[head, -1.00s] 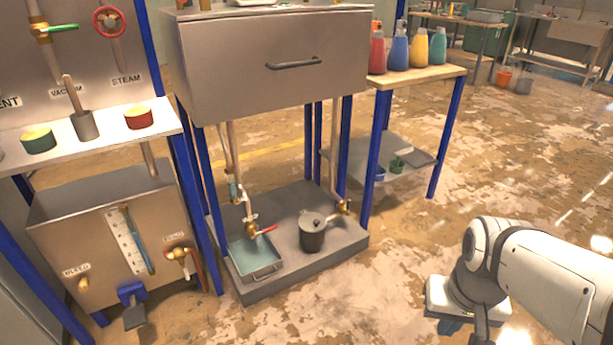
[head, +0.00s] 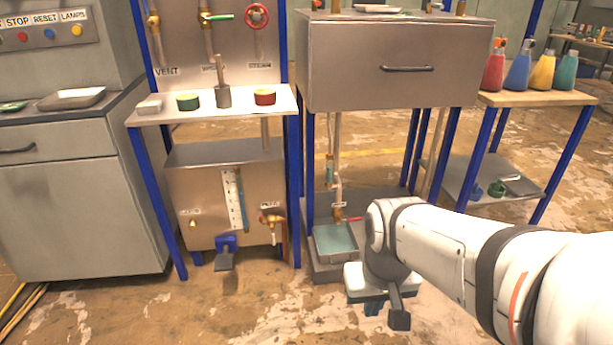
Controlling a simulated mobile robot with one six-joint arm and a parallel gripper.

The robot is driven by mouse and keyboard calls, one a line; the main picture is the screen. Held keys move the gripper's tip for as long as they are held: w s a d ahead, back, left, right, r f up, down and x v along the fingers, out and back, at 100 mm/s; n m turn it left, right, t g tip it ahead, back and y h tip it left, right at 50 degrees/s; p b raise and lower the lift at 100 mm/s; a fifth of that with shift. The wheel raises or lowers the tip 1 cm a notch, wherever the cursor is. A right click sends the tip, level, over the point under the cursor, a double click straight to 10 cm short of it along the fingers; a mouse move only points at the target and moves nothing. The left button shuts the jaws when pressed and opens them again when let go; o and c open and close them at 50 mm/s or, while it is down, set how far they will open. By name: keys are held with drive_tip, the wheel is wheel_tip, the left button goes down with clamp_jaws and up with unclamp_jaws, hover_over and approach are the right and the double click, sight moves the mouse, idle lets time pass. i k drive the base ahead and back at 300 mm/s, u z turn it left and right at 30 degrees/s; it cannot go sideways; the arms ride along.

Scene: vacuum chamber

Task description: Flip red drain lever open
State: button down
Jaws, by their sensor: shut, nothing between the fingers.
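A small red lever (head: 350,219) sticks out to the right from a brass valve (head: 338,213) on the pipe under the steel cabinet, above a teal tray (head: 336,241). A second brass valve (head: 271,220) with a reddish part sits on the front of the steel tank, under a small label too blurred to read. I cannot tell from the labels which is the drain. My gripper (head: 373,308) is shut and empty, pointing down in front of the platform, to the right of and nearer than the tray. My arm hides part of the platform.
The steel tank (head: 195,212) with a blue pedal (head: 226,249) stands left of the cabinet (head: 395,85). Blue frame legs (head: 296,190) stand between tank and tray. A side table (head: 540,97) with bottles is at right. Floor in front is open.

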sight(354, 219)
drive_tip(key=i, duration=1)
drive_tip(key=u, duration=0.05)
